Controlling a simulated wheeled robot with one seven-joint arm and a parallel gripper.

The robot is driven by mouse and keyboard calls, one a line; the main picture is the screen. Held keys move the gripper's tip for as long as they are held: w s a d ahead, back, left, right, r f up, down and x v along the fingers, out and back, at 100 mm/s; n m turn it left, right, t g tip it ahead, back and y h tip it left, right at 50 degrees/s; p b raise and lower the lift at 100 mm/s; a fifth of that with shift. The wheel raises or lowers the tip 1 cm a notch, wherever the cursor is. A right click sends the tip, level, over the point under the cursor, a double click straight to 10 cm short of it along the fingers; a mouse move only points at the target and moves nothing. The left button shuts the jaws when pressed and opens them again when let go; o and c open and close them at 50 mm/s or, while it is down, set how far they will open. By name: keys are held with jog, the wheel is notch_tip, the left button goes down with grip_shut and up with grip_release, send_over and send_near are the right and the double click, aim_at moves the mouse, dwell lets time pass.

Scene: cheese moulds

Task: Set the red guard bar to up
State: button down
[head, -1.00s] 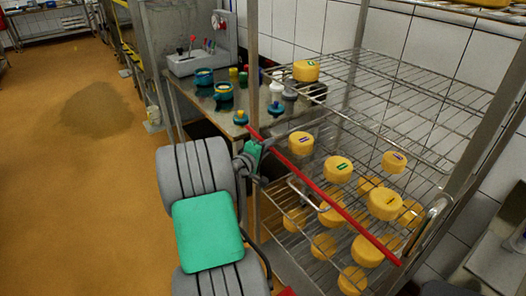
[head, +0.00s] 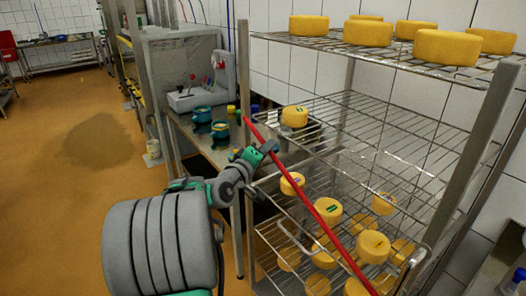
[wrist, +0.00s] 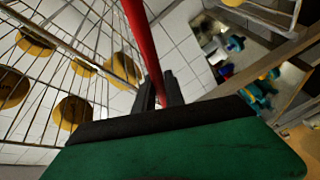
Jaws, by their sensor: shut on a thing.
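The red guard bar (head: 325,222) runs slantwise across the front of the wire rack, from its upper left end near the left post down to the lower right, out of frame. My gripper (head: 269,147) is shut on the bar near its upper left end. In the wrist view the red bar (wrist: 143,42) passes between the dark fingers (wrist: 160,92) of my gripper. The bar's lower right end is cut off in the head view.
Behind the bar, wire shelves hold several yellow cheeses (head: 328,209), and larger cheeses (head: 450,47) sit on the top shelf. A steel post (head: 245,80) stands close to my gripper. A table with teal moulds (head: 202,118) is at the left; the orange floor is open.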

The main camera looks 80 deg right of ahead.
jog(key=c, duration=1.6)
grip_release()
jog(key=shift+s, duration=0.1)
jog(key=shift+o, duration=1)
jog(key=b+v, duration=0.2)
jog(key=v, duration=0.5)
jog(key=shift+a, duration=0.4)
